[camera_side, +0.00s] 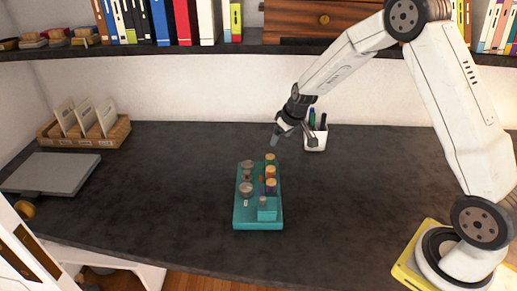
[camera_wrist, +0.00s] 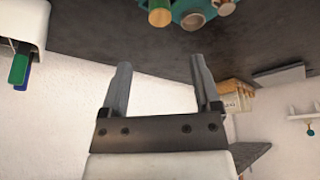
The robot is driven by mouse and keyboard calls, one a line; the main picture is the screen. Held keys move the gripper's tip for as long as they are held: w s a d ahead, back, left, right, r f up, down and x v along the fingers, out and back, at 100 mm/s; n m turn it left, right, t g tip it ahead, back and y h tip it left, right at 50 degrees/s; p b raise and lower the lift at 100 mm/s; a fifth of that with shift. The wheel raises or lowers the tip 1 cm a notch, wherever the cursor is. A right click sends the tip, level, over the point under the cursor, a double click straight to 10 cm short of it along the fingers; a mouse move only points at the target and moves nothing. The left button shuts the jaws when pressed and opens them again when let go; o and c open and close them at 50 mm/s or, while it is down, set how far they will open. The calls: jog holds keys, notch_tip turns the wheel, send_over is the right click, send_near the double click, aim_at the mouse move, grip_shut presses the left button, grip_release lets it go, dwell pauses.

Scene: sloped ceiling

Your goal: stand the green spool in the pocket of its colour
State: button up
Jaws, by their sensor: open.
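A teal tray (camera_side: 240,222) stands on the dark desk in the side view. The green spool (camera_side: 270,158), with a tan top, stands at its back right corner. It seems to show in the wrist view too, as a tan-topped green piece (camera_wrist: 160,14) at the top edge. Several grey round pieces (camera_side: 246,190) line the tray's left side; whether these are the pockets, and their colours, I cannot tell. My gripper (camera_side: 294,142) is open and empty, above and behind the tray's back right end. Its two fingers (camera_wrist: 160,62) are spread with nothing between them.
A white pen cup (camera_side: 316,139) stands close behind my gripper. A wicker box (camera_side: 85,138) and grey slab (camera_side: 50,173) lie left. The desk around the tray is clear.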

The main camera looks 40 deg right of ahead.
jog(key=shift+r, duration=0.15)
dwell(0.5)
jog(key=s+a+r+g, duration=0.1)
jog(key=s+a, duration=0.4)
jog(key=s, duration=0.7)
jog(key=s+a+r, duration=0.3)
jog(key=s+a, duration=0.2)
jog(key=s, duration=0.7)
jog(key=shift+g, duration=0.4)
